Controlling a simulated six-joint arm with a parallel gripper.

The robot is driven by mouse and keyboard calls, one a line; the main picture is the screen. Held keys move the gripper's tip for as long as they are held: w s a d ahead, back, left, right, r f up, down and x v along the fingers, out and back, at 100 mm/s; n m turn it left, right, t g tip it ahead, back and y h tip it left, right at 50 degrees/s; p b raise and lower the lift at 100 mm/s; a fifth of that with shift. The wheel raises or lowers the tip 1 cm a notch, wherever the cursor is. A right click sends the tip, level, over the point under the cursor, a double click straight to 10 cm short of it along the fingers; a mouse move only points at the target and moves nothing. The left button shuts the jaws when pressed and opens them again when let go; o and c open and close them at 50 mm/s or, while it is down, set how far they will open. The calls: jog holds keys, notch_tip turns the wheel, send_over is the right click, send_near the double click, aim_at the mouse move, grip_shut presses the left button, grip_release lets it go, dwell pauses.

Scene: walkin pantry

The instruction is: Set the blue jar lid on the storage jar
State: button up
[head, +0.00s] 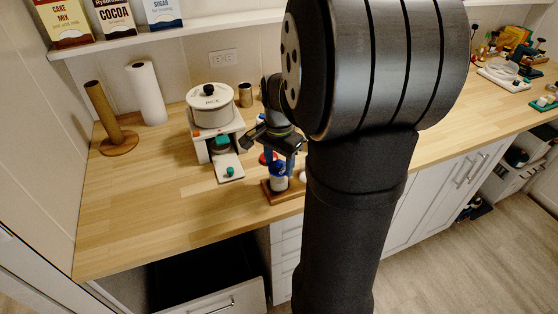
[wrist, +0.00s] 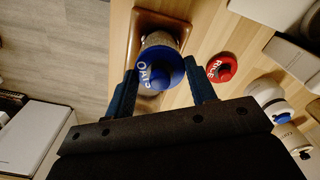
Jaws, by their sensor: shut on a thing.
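The blue jar lid (wrist: 162,70), with white lettering, is between the two fingers of my gripper (wrist: 160,78) in the wrist view. My gripper is shut on it, with one finger at either side. The storage jar (wrist: 158,39) is directly beyond the lid, which hides most of its mouth. In the head view, the jar (head: 279,183) stands upright on a small wooden tray, with my gripper (head: 277,160) just over it. I cannot tell whether the lid touches the rim or is slightly above it.
The wooden tray (head: 272,196) sits near the counter's front edge. A red lid (wrist: 221,68) lies close beside my finger. White jars (wrist: 266,92) stand to the right in the wrist view. A white stand with a pot (head: 210,106) is behind left.

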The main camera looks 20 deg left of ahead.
jog(key=shift+f, duration=0.3)
jog(key=o, duration=1)
jog(key=shift+o, duration=0.5)
jog(key=o, duration=0.4)
jog(key=shift+r, duration=3.5)
jog(key=shift+f, duration=0.1)
jog(key=shift+f, duration=3.1)
